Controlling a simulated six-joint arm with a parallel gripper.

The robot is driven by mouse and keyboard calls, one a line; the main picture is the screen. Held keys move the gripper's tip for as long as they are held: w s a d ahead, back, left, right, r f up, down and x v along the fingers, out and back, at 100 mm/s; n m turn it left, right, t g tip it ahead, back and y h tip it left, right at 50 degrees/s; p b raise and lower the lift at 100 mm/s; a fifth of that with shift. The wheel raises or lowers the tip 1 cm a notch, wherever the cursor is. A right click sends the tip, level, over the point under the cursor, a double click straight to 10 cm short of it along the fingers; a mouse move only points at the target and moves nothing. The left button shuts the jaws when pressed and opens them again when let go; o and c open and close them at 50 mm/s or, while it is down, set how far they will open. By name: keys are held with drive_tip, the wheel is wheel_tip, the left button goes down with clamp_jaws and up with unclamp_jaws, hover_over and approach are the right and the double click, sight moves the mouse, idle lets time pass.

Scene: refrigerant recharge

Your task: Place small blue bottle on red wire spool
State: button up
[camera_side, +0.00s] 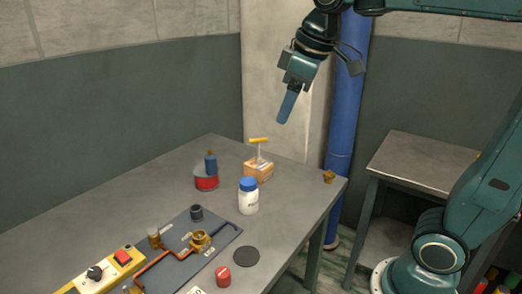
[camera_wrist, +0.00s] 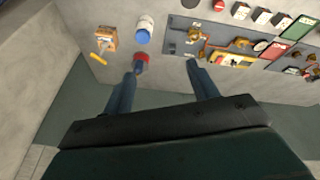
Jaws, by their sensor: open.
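The red wire spool (camera_side: 206,183) sits on the grey table near its far side. The small blue bottle (camera_side: 211,162) stands upright at the spool's top, apparently resting on it. In the wrist view the red spool (camera_wrist: 141,57) shows near the tip of the left finger; the bottle is hard to separate from that finger there. My gripper (camera_side: 282,120) hangs in the air, well above and to the right of the spool, touching nothing. In the wrist view my gripper (camera_wrist: 165,68) has its fingers wide apart with nothing between them.
A white bottle with a blue cap (camera_side: 248,199) and an orange box with a yellow-handled tool (camera_side: 258,172) stand close to the spool. A dark board with fittings (camera_side: 190,246), a black disc (camera_side: 246,257) and a red cap (camera_side: 223,276) lie nearer. A blue column (camera_side: 350,110) rises behind.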

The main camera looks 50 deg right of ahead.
drive_tip(key=s+f+m, duration=0.2)
drive_tip(key=s+f, duration=0.2)
drive_tip(key=s, duration=0.3)
drive_tip(key=s+a+f+m+t, duration=0.1)
drive_tip(key=s+f+m, duration=0.1)
drive_tip(key=s+f, duration=0.3)
drive_tip(key=shift+s+f, duration=0.2)
drive_tip(key=shift+s, duration=0.85)
